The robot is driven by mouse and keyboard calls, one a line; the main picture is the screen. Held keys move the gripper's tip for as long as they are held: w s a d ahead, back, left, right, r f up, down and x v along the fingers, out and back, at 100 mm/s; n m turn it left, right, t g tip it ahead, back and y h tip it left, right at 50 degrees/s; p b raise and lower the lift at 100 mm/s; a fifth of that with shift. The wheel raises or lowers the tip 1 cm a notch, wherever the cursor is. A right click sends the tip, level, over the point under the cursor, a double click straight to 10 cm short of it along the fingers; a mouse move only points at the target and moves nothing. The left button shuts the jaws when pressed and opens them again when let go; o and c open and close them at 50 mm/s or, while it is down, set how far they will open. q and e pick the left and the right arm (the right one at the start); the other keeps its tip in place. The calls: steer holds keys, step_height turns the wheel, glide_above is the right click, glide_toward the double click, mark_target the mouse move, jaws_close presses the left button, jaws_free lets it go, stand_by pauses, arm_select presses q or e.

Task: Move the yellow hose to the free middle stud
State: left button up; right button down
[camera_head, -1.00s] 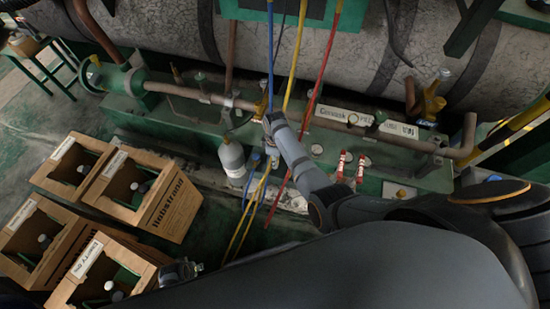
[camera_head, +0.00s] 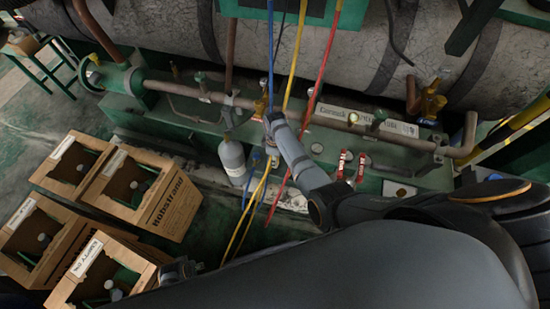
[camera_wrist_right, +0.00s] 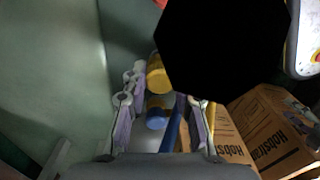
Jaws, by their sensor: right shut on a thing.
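The yellow hose (camera_head: 295,55) comes down from the green box at the top to my right gripper (camera_head: 272,118) in the head view. A blue hose (camera_head: 270,45) comes down just left of it, and a red hose (camera_head: 325,55) to its right. My right gripper is shut on a hose end at the pipe manifold (camera_head: 205,97). In the right wrist view, a yellow cylinder (camera_wrist_right: 157,72) and a blue fitting (camera_wrist_right: 157,112) show between the fingers. A black disc hides much there, so I cannot tell the held end's colour. The middle stud cannot be made out. My left gripper (camera_head: 180,270) is small and dark near the bottom.
A grey bottle (camera_head: 233,160) stands left of the gripper, with red valve handles (camera_head: 342,163) to its right. Hoses hang below the gripper. A large tank (camera_head: 340,70) lies behind the manifold.

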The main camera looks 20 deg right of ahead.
steer(key=shift+f+b, duration=0.3)
steer(key=shift+f, duration=0.2)
steer(key=c, duration=1)
jaws_free()
steer(key=shift+r, duration=0.1)
step_height(320, 180, up, 12)
steer(key=shift+w+f, duration=0.1)
steer(key=shift+d, duration=0.1)
